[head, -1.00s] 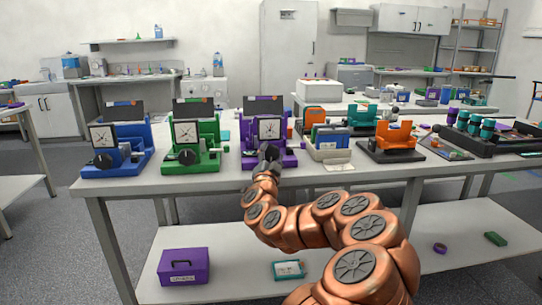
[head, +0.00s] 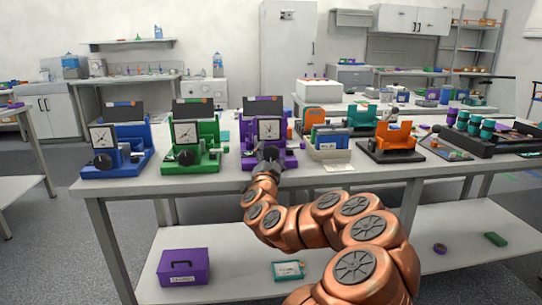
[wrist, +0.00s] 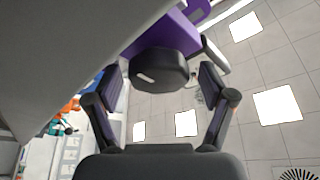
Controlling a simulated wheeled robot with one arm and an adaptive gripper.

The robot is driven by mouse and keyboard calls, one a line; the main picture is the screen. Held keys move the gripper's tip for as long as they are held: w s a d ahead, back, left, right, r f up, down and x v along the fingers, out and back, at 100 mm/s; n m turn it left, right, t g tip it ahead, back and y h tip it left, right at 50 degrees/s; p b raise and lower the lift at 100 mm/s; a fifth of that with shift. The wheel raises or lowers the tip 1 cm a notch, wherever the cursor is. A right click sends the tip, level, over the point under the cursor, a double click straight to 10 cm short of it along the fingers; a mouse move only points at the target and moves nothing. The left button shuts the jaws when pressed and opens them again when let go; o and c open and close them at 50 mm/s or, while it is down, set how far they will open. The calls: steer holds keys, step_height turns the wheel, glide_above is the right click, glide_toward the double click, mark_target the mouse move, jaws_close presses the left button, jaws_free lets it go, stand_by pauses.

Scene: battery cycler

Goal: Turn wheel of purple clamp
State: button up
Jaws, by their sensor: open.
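The purple clamp (head: 249,150) stands on the table, with a square white dial (head: 268,129) on its front. Its black wheel shows in the wrist view (wrist: 158,72), in front of a purple block (wrist: 172,40). In the head view the wheel is hidden behind my gripper (head: 271,158), which is at the clamp's front. In the wrist view my gripper (wrist: 161,92) is open. One finger is on each side of the wheel, with a visible gap on both sides, so it does not grip it.
A green clamp (head: 206,150) and a blue clamp (head: 130,158) stand to the left. To the right are a box of upright cells (head: 330,153) and an orange holder (head: 394,138) on a black base. The table's front edge (head: 215,184) runs below my wrist.

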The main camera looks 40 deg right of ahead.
mark_target(271, 146)
step_height(271, 146, up, 10)
steer(key=shift+f, duration=0.1)
stand_by(0.4)
